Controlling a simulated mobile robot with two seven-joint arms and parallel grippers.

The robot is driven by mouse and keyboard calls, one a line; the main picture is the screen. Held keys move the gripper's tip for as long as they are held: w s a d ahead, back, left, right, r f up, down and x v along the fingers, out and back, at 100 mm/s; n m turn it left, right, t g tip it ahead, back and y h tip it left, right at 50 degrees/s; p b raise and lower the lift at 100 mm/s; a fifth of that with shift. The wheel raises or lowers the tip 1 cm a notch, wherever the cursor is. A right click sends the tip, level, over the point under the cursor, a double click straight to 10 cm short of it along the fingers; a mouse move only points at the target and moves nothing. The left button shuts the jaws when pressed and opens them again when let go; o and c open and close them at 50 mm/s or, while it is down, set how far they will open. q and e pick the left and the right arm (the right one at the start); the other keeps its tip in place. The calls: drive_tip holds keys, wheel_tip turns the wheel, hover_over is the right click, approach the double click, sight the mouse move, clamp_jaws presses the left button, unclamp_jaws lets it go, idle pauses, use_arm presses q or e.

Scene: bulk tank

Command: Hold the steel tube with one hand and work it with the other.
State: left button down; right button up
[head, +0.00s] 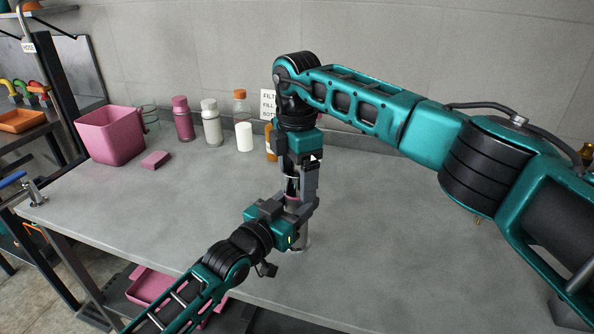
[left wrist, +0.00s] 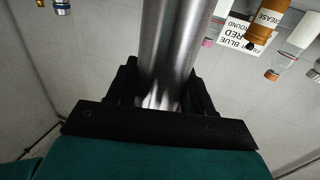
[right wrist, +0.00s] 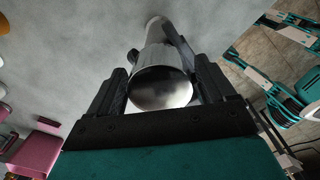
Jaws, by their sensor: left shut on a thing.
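The steel tube (head: 304,240) stands upright on the grey table, mostly hidden behind my grippers in the head view. My left gripper (head: 299,212) is shut around its side from the front left. In the left wrist view the shiny tube (left wrist: 172,45) runs between the jaws (left wrist: 165,90). My right gripper (head: 303,190) points straight down over the tube's upper end. In the right wrist view the tube's round end (right wrist: 162,88) lies between the open jaws (right wrist: 162,80), with narrow gaps at its sides.
A pink bin (head: 110,137) and a pink block (head: 155,159) are at the left of the table (head: 150,215). Several bottles, including a pink one (head: 182,120) and a white one (head: 211,124), line the back near a sign (head: 268,103). The table's left middle is clear.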

drive_tip(key=c, duration=1)
drive_tip(key=n, duration=0.3)
drive_tip(key=shift+n, duration=0.3)
drive_tip(key=shift+c, duration=0.2)
drive_tip(key=n, duration=1.2)
drive_tip(key=shift+n, duration=0.4)
drive_tip(key=n, duration=0.3)
drive_tip(key=shift+n, duration=0.3)
drive_tip(key=n, duration=0.5)
drive_tip(key=shift+r, duration=0.1)
drive_tip(key=n, duration=0.5)
drive_tip(key=shift+n, duration=0.4)
drive_tip(key=n, duration=0.5)
drive_tip(key=shift+r, duration=0.15)
drive_tip(key=shift+r, duration=0.95)
